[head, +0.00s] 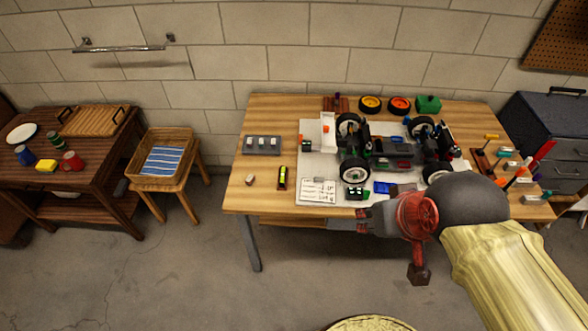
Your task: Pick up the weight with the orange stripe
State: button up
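A small pale block (250,180) lies alone on the left part of the wooden table; it may be a weight, but it is too small for me to make out a stripe colour. A grey holder (263,151) with several small grey pieces sits behind it, near the table's left edge. No orange stripe can be made out for certain on any of these. My gripper (346,225) is at the table's front edge, well to the right of the block, pointing left. Its fingers are small and dark here, and their opening is unclear. I see nothing held.
A partly built racecar (390,150) stands on a white mat (318,165). A yellow-black level (282,177) and a written card (318,190) lie nearby. Tools (505,165) crowd the right end. A stool with a basket (163,160) stands left, with floor between.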

aim_at(250, 179)
jog(key=j+z, duration=0.1)
jog(key=z, duration=0.3)
jog(key=j+z, duration=0.15)
jog(key=z, duration=0.25)
jog(key=i+j+z, duration=0.1)
jog(key=z, duration=0.35)
jog(key=j+z, duration=0.15)
jog(key=z, duration=0.25)
jog(key=j+z, duration=0.1)
jog(key=z, duration=0.3)
jog(key=k+j, duration=0.2)
jog(key=j, duration=0.35)
jog(key=k+j, duration=0.2)
jog(key=j, duration=0.3)
jog(key=k+j, duration=0.15)
jog(key=j, duration=0.4)
jog(key=k+j, duration=0.2)
jog(key=j, duration=0.3)
jog(key=k+j, duration=0.2)
jog(key=j, duration=0.35)
jog(key=k+j, duration=0.2)
jog(key=j, duration=0.35)
jog(key=k+j, duration=0.15)
jog(key=j, duration=0.35)
jog(key=k+j+z, duration=0.1)
jog(key=j, duration=0.45)
jog(key=k, duration=0.1)
